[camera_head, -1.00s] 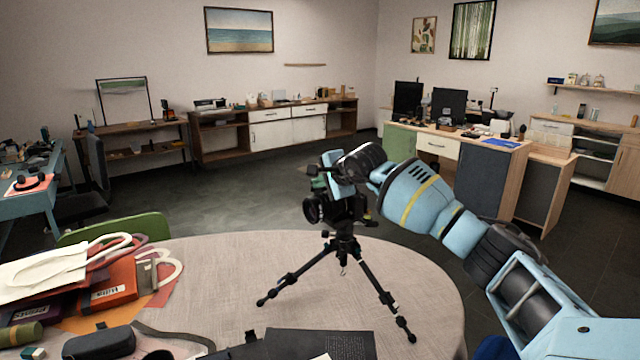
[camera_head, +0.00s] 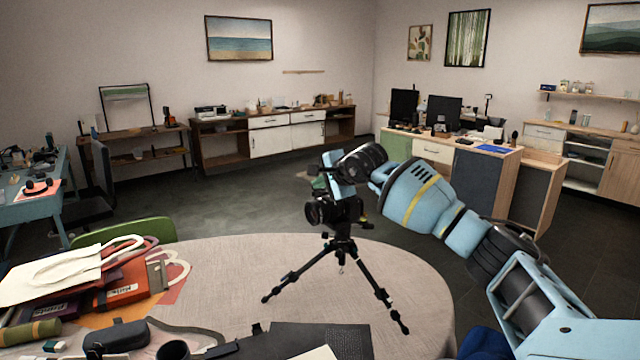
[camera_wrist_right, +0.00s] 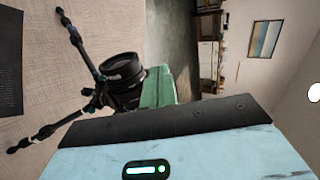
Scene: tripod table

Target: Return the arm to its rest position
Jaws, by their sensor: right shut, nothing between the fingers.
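My right arm comes in from the right in the head view. Its gripper (camera_head: 313,178) is beside and partly behind a black camera (camera_head: 335,210) on a small black tripod (camera_head: 343,252). The tripod stands upright with its legs spread on the round table (camera_head: 220,270). In the right wrist view the camera (camera_wrist_right: 123,80) and tripod lie just beyond my light blue gripper body, with a visible gap in places. The fingertips are small and partly hidden; I see nothing held. My left gripper is not in view.
Tote bags (camera_head: 55,278), a red book (camera_head: 130,288), a dark case (camera_head: 117,337) and a black folder (camera_head: 318,341) crowd the table's left and front. A green chair (camera_head: 125,233) stands behind the table. The tabletop around the tripod is clear.

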